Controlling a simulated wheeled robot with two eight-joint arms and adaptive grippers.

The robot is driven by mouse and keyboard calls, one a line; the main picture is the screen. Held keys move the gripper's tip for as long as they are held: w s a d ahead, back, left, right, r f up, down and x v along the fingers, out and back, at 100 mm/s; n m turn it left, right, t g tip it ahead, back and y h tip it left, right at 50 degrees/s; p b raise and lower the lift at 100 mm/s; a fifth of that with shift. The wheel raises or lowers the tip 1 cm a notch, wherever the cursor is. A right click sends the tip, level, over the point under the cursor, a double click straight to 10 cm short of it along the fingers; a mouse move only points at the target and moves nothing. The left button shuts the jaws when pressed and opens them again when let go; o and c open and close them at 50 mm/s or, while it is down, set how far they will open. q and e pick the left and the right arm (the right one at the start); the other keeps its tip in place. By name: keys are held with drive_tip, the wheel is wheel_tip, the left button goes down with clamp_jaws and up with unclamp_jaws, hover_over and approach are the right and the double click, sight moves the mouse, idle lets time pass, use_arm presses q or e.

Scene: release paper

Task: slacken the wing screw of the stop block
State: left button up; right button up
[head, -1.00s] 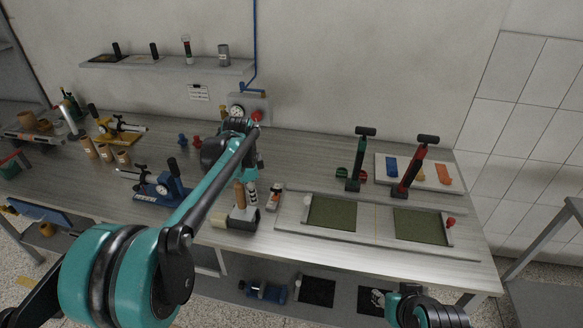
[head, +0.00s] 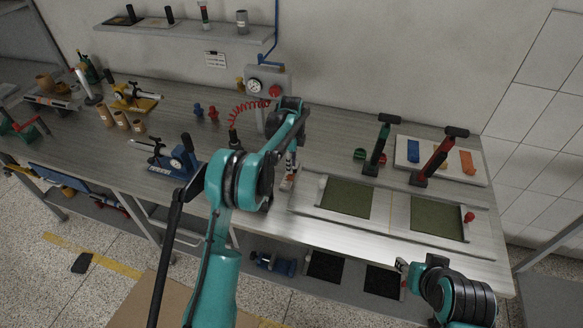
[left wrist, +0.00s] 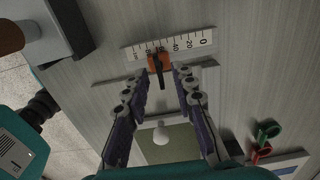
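The stop block (left wrist: 159,62) is a small orange block on a white numbered scale (left wrist: 190,43) in the left wrist view. Its black wing screw (left wrist: 160,72) points down toward my fingers. My left gripper (left wrist: 162,82) is open, with one finger on either side below the block; nothing shows between the fingertips. In the head view my left gripper (head: 291,150) hangs above the scale (head: 287,183), and my forearm partly hides this area. My right gripper (head: 403,267) is at the lower right, in front of the bench, its fingers too small to judge.
A frame with two green panels (head: 347,197) lies right of the scale. Green (head: 378,145) and red (head: 434,157) upright levers stand behind it. A blue-based device (head: 178,160) stands to the left. A gauge box (head: 265,85) is at the wall.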

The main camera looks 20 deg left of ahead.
use_arm(q)
drive_tip(key=shift+f, duration=0.6)
clamp_jaws()
